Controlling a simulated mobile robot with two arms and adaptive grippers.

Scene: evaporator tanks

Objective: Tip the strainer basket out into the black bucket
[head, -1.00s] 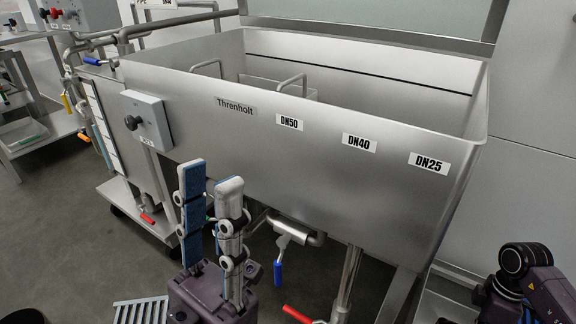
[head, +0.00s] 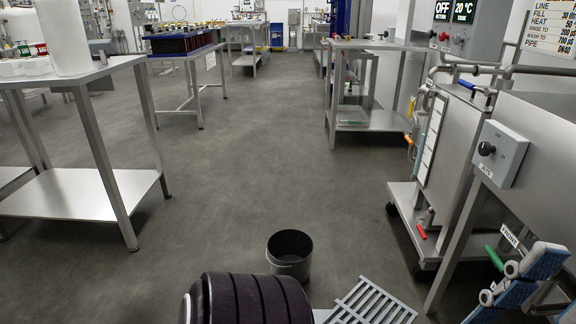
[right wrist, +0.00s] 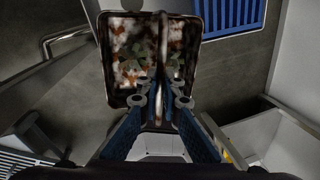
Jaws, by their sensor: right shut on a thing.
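The black bucket (head: 290,268) stands upright on the floor at the lower middle of the head view, and its dark inside looks empty. The strainer basket (right wrist: 109,72) is in the right wrist view, a dark-rimmed box holding white, orange and greenish bits. My right gripper (right wrist: 160,92) is shut on its handle, which runs across the top of the basket. The basket is out of the head view, so its distance from the bucket cannot be told.
A grey slatted grate (head: 372,304) lies right of the bucket. A steel table (head: 80,190) stands at left. A wheeled steel unit (head: 440,180) and a grey control box (head: 499,152) are at right. Open floor (head: 250,150) lies beyond the bucket. A blue slatted panel (right wrist: 232,14) shows near the basket.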

